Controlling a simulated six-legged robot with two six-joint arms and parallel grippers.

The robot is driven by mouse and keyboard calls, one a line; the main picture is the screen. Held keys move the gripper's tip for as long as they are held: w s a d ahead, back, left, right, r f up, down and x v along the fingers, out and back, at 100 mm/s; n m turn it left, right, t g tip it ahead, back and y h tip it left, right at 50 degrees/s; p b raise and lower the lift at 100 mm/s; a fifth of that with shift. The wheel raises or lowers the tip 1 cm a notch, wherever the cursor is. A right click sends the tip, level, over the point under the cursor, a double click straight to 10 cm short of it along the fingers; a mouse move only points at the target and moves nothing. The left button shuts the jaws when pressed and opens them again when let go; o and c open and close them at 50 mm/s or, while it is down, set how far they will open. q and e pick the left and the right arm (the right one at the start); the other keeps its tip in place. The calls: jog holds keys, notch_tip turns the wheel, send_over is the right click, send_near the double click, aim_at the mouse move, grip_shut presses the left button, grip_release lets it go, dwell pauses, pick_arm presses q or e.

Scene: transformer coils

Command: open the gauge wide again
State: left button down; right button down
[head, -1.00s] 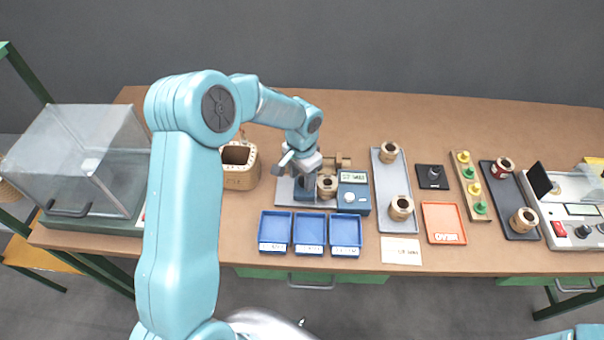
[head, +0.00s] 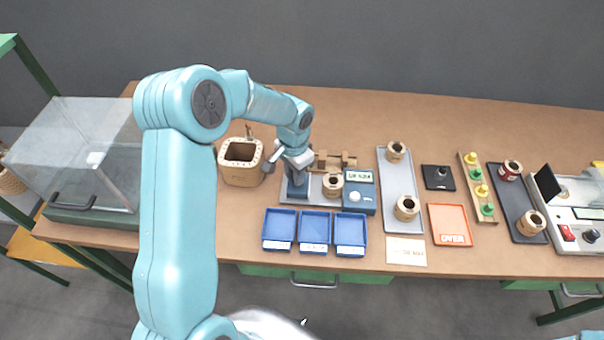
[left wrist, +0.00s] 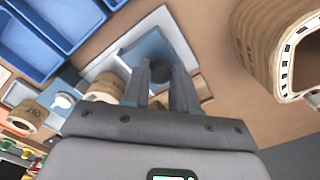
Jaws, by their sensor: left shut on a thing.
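The gauge is a grey base plate (head: 318,203) with a blue sliding block (head: 297,190) at its left and a blue meter box (head: 358,198) with a small display at its right. A wooden coil (head: 332,185) stands on the plate, with a gap between it and the block. My left gripper (head: 297,168) is over the block, shut on its upper part. In the left wrist view, the fingers (left wrist: 165,88) close around a dark round part above the blue block (left wrist: 148,48). My right gripper is not in view.
Blue trays (head: 314,247) lie in front, a wooden stand (head: 335,160) behind. A grey tray (head: 399,180) with coils lies to the right. A clear-lidded box (head: 75,150) is at far left.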

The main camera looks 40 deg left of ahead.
pick_arm(q)
jog(key=shift+w+d, duration=0.1)
jog(key=c, duration=0.9)
grip_release()
jog(key=shift+w+d+f, duration=0.1)
jog(key=shift+w+f, duration=0.05)
jog(key=shift+r, duration=0.45)
notch_tip(320, 180, up, 16)
jog(key=shift+f+b, duration=0.25)
jog(key=shift+b, duration=0.15)
jog(key=shift+a, duration=0.2)
